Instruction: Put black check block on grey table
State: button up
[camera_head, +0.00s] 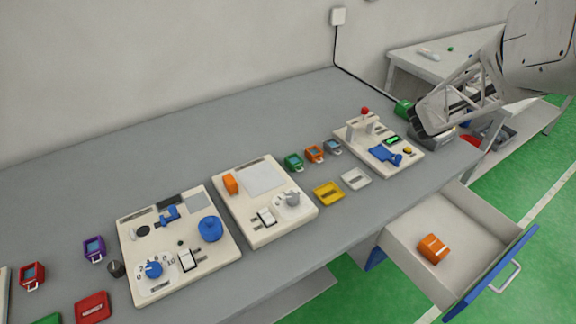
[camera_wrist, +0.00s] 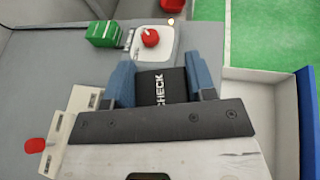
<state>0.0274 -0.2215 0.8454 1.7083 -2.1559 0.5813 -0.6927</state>
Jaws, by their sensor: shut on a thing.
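A black block with white "CHECK" lettering (camera_wrist: 160,87) sits between the two blue-grey fingers of my gripper (camera_wrist: 160,82) in the wrist view. My gripper is shut on it. In the head view my gripper (camera_head: 428,124) is at the right end of the grey table (camera_head: 290,115), beside the white panel with the red-knobbed lever. The block cannot be made out there behind the gripper. I cannot tell whether the block touches the table.
A green block (camera_head: 403,108) lies close to my gripper. A pale device with a red button (camera_wrist: 150,38) is just beyond the fingers. An open drawer (camera_head: 399,228) holds an orange item (camera_head: 433,248). Panels line the table's front; its back middle is clear.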

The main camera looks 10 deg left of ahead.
jog(key=w+a+n+t+y, duration=0.1)
jog(key=w+a, duration=0.1)
jog(key=a, duration=0.7)
jog(key=w+a+n+y, duration=0.1)
jog(key=w+a, duration=0.1)
jog(key=a, duration=0.7)
jog(key=n+y, duration=0.4)
jog(key=y, duration=0.1)
send_over(221, 147)
notch_tip(221, 147, down, 6)
jog(key=shift+s+f+t, duration=0.1)
jog(key=shift+f+t, duration=0.15)
jog(key=shift+t, duration=0.15)
jog(key=shift+d, duration=0.1)
jog(key=shift+f, duration=3.1)
jog(key=shift+f, duration=0.15)
